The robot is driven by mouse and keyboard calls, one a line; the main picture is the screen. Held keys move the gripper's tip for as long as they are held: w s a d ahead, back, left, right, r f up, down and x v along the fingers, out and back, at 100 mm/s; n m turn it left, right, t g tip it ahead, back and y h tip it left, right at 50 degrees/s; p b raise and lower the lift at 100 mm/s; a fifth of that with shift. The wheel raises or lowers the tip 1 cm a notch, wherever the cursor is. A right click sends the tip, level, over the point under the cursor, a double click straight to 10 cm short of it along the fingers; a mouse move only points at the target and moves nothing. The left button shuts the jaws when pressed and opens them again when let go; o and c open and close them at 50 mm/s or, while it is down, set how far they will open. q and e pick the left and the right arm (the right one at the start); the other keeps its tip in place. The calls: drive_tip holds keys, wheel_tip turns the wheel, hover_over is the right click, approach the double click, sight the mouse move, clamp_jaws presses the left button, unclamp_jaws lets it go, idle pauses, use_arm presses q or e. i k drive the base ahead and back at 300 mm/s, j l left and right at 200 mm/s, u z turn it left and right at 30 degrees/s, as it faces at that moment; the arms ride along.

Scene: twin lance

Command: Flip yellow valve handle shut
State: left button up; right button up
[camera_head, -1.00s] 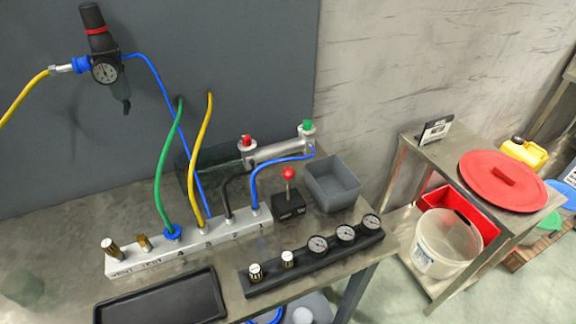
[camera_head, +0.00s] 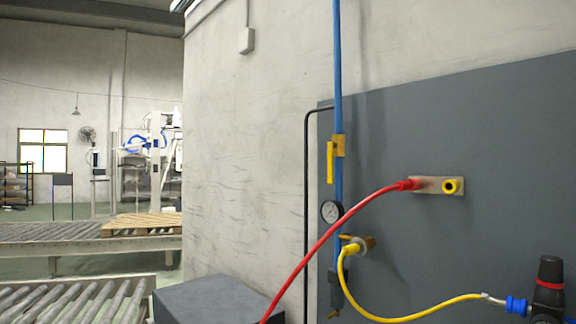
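The yellow valve handle (camera_head: 330,162) is on the blue vertical pipe (camera_head: 338,60) at the left edge of the grey wall panel. It hangs down, roughly parallel to the pipe, from a yellow-brass valve body (camera_head: 338,145). A round gauge (camera_head: 331,211) sits on the pipe below it. Neither of my grippers shows in the head view.
A red hose (camera_head: 330,232) runs from a fitting plate (camera_head: 437,186) down to the lower left. A yellow hose (camera_head: 400,318) runs to the black regulator (camera_head: 549,285) at lower right. A grey box top (camera_head: 215,300) and roller conveyors (camera_head: 60,232) lie to the left.

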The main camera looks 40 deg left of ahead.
sight(331, 145)
drive_tip(key=u, duration=1.2)
